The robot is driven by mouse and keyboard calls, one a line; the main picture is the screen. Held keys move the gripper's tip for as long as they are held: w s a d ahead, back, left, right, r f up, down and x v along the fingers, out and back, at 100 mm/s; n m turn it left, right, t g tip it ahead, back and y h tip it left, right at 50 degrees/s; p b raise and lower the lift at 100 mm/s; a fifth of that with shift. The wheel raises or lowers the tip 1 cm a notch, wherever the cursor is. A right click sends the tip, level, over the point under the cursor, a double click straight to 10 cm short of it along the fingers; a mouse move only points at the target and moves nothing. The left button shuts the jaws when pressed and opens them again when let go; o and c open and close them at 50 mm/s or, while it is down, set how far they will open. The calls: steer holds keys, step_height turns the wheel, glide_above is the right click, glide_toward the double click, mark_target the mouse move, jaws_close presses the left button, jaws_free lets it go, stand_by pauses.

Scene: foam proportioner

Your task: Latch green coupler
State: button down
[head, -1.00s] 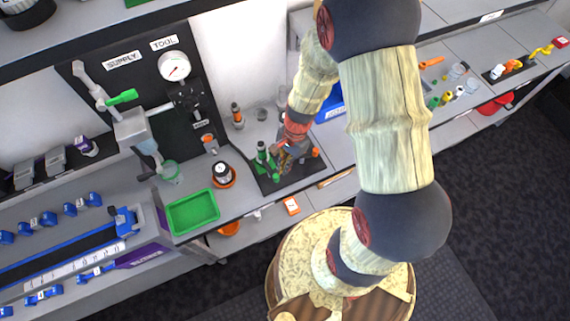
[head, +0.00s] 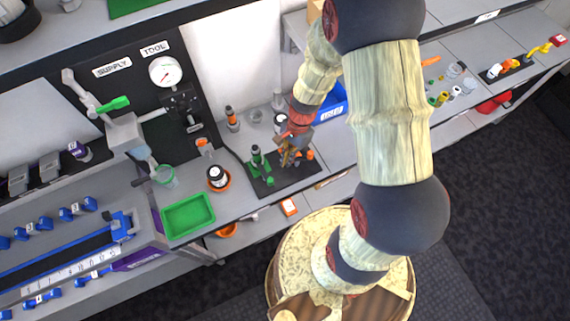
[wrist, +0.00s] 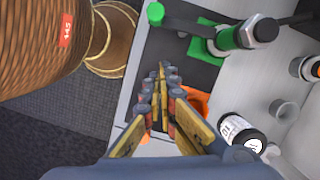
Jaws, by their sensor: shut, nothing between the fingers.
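The green coupler (head: 257,160) stands on a black mat (head: 266,190) on the bench. In the wrist view, the green coupler (wrist: 232,38) lies at the upper right, with a dark end and a dark bar running left from it. Whether it is latched cannot be told. My gripper (head: 288,160) is just right of the coupler in the head view, low over the mat. In the wrist view, my gripper (wrist: 160,70) has its fingertips together and empty, apart from the green coupler. An orange part (wrist: 195,102) shows partly hidden behind the fingers.
A white-labelled bottle (wrist: 238,130) and a grey cup (wrist: 283,110) stand beside the mat. A green tray (head: 188,214) and a bottle in an orange dish (head: 218,178) are to the left. A blue bin (head: 330,105) stands behind my wrist.

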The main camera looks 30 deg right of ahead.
steer(key=v, duration=0.8)
steer(key=shift+a+r+p, duration=0.2)
steer(key=shift+r+p, duration=0.15)
steer(key=shift+r, duration=0.1)
